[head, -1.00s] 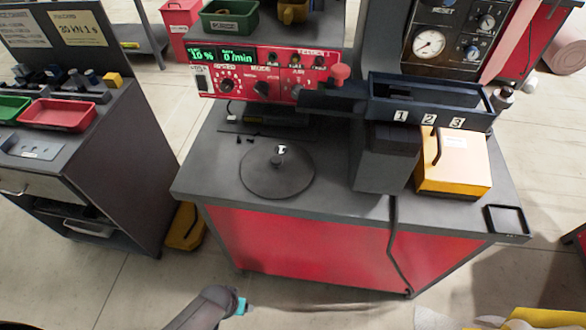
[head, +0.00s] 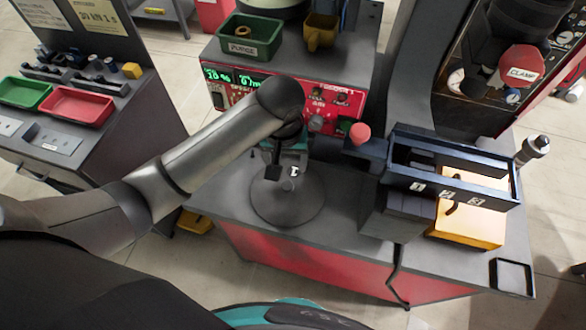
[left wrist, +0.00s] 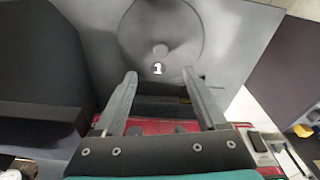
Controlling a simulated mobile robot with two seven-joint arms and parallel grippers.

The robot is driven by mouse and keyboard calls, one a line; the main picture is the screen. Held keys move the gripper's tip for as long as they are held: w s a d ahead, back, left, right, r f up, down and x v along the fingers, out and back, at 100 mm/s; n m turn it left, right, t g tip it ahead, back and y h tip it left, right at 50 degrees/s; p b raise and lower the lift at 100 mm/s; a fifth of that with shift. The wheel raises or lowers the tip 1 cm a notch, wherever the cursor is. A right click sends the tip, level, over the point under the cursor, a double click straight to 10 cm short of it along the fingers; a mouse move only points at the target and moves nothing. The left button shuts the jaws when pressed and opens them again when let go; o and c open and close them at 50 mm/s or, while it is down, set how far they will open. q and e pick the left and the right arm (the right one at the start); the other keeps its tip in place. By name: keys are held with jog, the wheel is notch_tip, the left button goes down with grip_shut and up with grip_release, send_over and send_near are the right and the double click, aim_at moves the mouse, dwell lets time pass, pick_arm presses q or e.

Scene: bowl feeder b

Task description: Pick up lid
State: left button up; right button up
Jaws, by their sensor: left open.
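My left gripper (head: 283,167) is at the lid's far side, close to the knob in the head view, and partly hidden by my arm. In the left wrist view, the open, empty fingers (left wrist: 159,73) point toward the lid (left wrist: 160,35), with the knob ahead between their tips. I cannot tell the height of the fingers above the bench. My right gripper is out of view.
A red control box (head: 335,97) stands behind the lid, with a green bin (head: 250,38) above it. A dark track (head: 455,190) labelled 1, 2, 3 and a yellow box (head: 468,222) stand to the right. A side cabinet with trays (head: 76,106) is at left.

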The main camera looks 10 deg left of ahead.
pick_arm(q)
jog(key=b, duration=0.2)
send_over(287, 185)
jog(key=f, duration=0.9)
jog(key=shift+s+d+f, duration=0.1)
jog(key=shift+s+d, duration=0.1)
jog(key=shift+s, duration=0.1)
jog(key=shift+f, duration=0.4)
jog(key=f, duration=0.1)
jog(key=f+b, duration=0.1)
jog(key=f, duration=0.1)
jog(key=f+b, duration=0.1)
jog(key=shift+w+a+f, duration=0.15)
jog(key=shift+w+f, duration=0.2)
jog(key=shift+f, duration=0.05)
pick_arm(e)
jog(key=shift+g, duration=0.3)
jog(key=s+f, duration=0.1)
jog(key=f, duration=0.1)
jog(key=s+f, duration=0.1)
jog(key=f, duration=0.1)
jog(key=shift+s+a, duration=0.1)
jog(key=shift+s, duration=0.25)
pick_arm(q)
grip_shut()
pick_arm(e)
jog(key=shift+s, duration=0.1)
